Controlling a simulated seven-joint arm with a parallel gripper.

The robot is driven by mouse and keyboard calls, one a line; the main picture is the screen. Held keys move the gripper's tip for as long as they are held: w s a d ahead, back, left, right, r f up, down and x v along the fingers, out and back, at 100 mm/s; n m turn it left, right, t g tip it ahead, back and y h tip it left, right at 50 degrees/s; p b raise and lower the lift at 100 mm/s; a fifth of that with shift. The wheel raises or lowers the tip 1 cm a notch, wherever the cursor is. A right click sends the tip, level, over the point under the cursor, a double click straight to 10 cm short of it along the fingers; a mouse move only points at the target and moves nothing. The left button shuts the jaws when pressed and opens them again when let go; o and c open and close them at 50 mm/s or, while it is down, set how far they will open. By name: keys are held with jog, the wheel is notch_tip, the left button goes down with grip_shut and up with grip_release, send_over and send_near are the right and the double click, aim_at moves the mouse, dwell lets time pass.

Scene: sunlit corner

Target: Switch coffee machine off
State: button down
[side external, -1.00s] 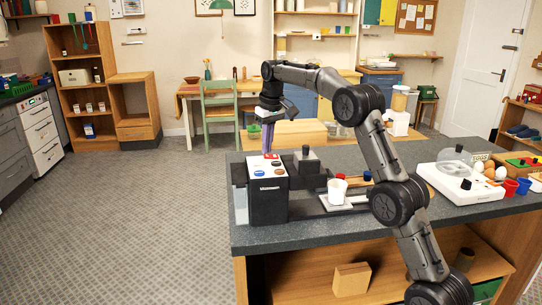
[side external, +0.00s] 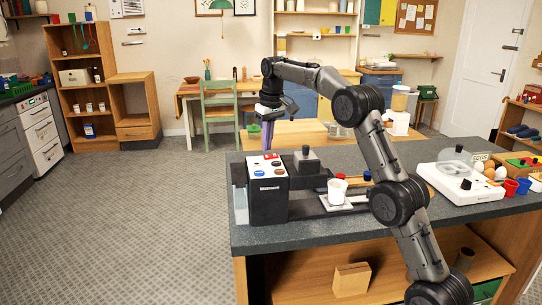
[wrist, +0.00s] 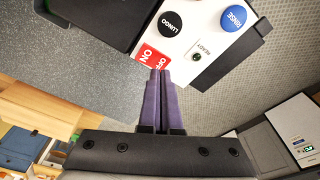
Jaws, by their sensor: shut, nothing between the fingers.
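The coffee machine (side external: 268,200) is a black box with a white top panel at the counter's left end. In the wrist view its panel (wrist: 205,45) carries a red ON/OFF rocker (wrist: 149,57), a black LUNGO button (wrist: 170,24), a blue RINSE button (wrist: 234,18) and a READY light (wrist: 196,57) that looks green. My gripper (side external: 267,150) points down at the panel's far edge, its purple fingers shut and empty. In the wrist view the fingertips (wrist: 160,72) are right at the rocker's OFF end and partly cover it. I cannot tell whether they touch it.
A white cup (side external: 337,191) stands on the machine's tray to the right. A white appliance with a clear dome (side external: 464,182), eggs and small red and blue cups crowd the counter's right end. The dark counter (side external: 300,233) is bare along its front edge.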

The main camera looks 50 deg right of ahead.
aim_at(267, 156)
notch_tip(267, 156, up, 5)
jog(key=shift+r, duration=0.2)
dwell(0.5)
